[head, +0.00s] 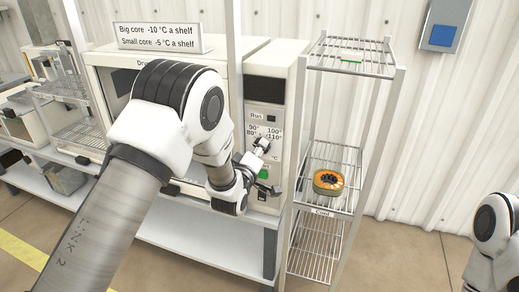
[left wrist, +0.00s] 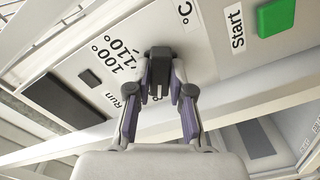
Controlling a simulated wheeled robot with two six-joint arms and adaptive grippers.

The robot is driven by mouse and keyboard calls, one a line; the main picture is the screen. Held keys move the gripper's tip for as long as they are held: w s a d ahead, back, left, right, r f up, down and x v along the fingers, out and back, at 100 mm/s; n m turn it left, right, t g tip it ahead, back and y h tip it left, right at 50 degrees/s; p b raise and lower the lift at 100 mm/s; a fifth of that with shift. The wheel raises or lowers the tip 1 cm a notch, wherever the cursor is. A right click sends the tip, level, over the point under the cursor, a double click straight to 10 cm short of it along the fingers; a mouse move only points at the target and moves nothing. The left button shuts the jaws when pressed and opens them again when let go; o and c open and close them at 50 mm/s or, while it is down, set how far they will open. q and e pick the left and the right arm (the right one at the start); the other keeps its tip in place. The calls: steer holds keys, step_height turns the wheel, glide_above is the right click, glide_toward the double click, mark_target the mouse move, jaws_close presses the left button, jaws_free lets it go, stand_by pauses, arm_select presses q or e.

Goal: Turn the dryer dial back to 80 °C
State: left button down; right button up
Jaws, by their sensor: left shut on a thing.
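The dryer dial (left wrist: 160,72) is a dark knob on the pale control panel, beside the 100° and 110° marks in the left wrist view. My left gripper (left wrist: 160,88) is shut on it, one finger on each side. In the head view my left gripper (head: 261,147) is at the dryer panel (head: 269,120), just below the 80°, 90°, 100° and 110° marks, and mostly hides the dial. I cannot read which mark the dial points to. My right gripper is out of view; only part of that arm shows at the right edge.
A green Start button (left wrist: 276,17) is close to the dial, with a Run lamp (left wrist: 90,78) on its other side. A sign (head: 158,37) stands on the dryer. A wire rack (head: 342,152) to the right holds an orange-and-green wound core (head: 328,182).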

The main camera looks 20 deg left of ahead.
arm_select(q)
steer(key=shift+f, duration=0.1)
stand_by(0.3)
steer(key=c, duration=1)
jaws_free()
steer(key=shift+d, duration=0.1)
steer(key=shift+c, duration=0.2)
steer(key=s, duration=1.2)
steer(key=shift+a, duration=0.2)
